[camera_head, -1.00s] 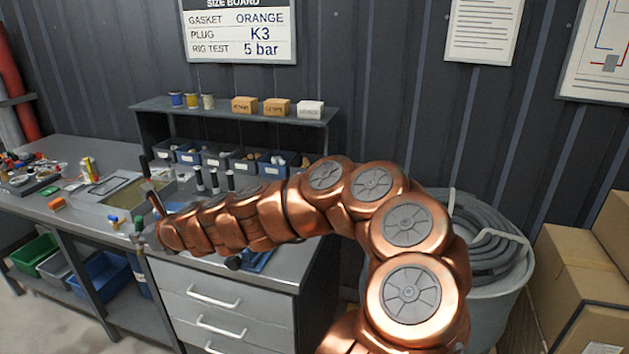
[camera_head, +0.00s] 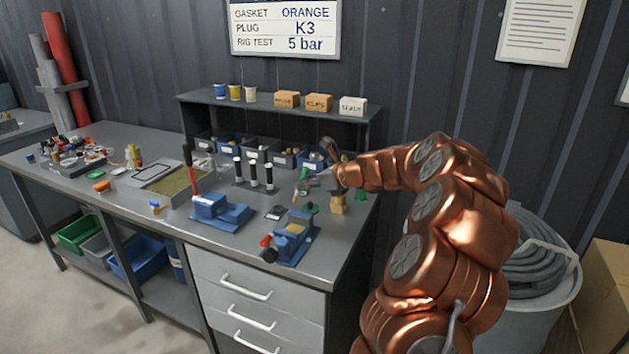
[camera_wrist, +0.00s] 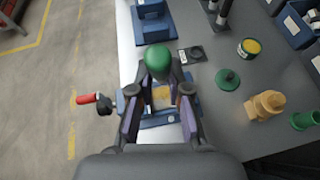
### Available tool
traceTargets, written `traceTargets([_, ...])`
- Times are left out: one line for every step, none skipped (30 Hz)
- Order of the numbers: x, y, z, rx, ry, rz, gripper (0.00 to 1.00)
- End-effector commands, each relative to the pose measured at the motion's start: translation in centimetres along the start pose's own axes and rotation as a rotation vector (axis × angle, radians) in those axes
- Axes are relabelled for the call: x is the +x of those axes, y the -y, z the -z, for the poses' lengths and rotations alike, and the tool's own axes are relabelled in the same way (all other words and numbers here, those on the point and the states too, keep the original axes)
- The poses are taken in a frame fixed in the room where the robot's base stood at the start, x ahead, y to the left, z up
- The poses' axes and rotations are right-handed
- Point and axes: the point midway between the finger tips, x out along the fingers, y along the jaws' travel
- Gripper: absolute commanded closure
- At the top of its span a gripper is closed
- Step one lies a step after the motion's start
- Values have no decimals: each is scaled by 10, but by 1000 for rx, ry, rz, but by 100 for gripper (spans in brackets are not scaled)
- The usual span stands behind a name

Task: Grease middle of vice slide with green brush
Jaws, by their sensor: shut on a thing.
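My gripper (camera_wrist: 160,90) is shut on the green brush (camera_wrist: 158,62), whose rounded green end shows between the fingers. In the head view, my gripper (camera_head: 318,181) is above the right part of the bench, with the green of the brush (camera_head: 303,174) at its left. The small blue vice (camera_head: 292,242) with a yellowish slide stands near the bench's front edge; its red handle (camera_head: 265,240) points left. In the wrist view the vice (camera_wrist: 158,118) lies below and between the fingers, partly hidden by them. I cannot tell whether the brush touches the slide.
A second blue vice (camera_head: 222,211) stands to the left. A brass fitting (camera_wrist: 265,104), a green disc-shaped part (camera_wrist: 228,79) and an open yellow-topped tin (camera_wrist: 249,47) lie right of the vice in the wrist view. Black-and-white cylinders (camera_head: 253,172) and a shelf (camera_head: 270,105) stand behind.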

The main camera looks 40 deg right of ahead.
Motion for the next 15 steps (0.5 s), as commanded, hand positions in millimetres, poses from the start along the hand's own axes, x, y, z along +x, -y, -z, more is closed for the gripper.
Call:
traceTargets([-6, 8, 2, -5, -5, -10, 100])
traceTargets([-8, 11, 2, -7, -5, -15, 100])
traceTargets([-11, 13, 1, -10, -6, -26, 100])
traceTargets([-13, 15, 1, -13, -7, -33, 100])
traceTargets([-14, 16, 1, -15, -7, -38, 100])
traceTargets([-15, 17, 1, -16, -8, -43, 100])
traceTargets([-16, 18, 0, -16, -7, -46, 100])
traceTargets([-17, 18, 1, -17, -7, -50, 100])
traceTargets([-17, 18, 1, -17, -7, -53, 100])
traceTargets([-17, 18, 1, -18, -7, -55, 100])
traceTargets([-17, 18, 2, -18, -7, -56, 100])
traceTargets([-16, 18, 4, -18, -7, -57, 100])
traceTargets([-15, 18, 5, -18, -7, -57, 100])
traceTargets([-14, 18, 7, -18, -7, -57, 100])
traceTargets([-13, 18, 10, -18, -7, -56, 100])
